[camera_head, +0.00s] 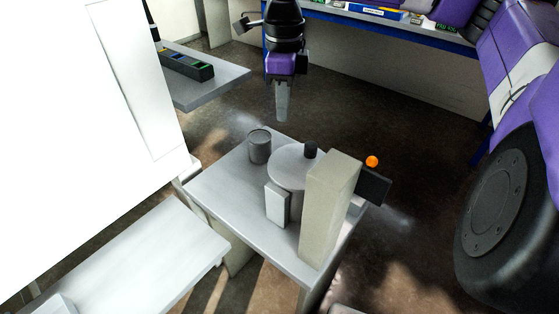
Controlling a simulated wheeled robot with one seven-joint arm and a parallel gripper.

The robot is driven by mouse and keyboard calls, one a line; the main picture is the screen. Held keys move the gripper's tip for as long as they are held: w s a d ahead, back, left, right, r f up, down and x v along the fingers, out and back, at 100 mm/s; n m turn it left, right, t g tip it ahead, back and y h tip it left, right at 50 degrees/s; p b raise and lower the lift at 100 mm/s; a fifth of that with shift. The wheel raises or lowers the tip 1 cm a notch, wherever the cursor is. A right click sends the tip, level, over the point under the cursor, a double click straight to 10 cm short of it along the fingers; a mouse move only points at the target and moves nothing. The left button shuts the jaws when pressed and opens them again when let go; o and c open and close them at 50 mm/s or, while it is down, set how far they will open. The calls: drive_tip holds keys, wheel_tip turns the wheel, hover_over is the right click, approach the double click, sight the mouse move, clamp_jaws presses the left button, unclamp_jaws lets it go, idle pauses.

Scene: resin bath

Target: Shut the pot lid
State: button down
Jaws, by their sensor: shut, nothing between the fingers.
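The grey pot (297,207) stands on a small light grey table (222,191), partly hidden behind a white block and a tall beige block. Its round grey lid (284,163) is at the pot's top, with a black knob (310,149) near the far right edge. I cannot tell from this view whether the lid is fully seated or slightly raised. My gripper (282,117) is shut and empty, pointing down, in the picture above the lid and apart from it.
A tall beige block (330,209) and small white block (276,204) stand in front of the pot. A dark grey can (259,146) is left of it. A black box (373,186) with an orange ball (372,161) is right. A large wheel (495,203) stands far right.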

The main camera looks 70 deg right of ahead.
drive_tip(key=shift+s+d+r, duration=0.1)
drive_tip(key=shift+s+d, duration=0.05)
drive_tip(key=shift+d, duration=0.3)
drive_tip(key=shift+r, duration=0.15)
wheel_tip(320, 180, up, 8)
drive_tip(key=p, duration=0.4)
idle(0.9)
idle(0.5)
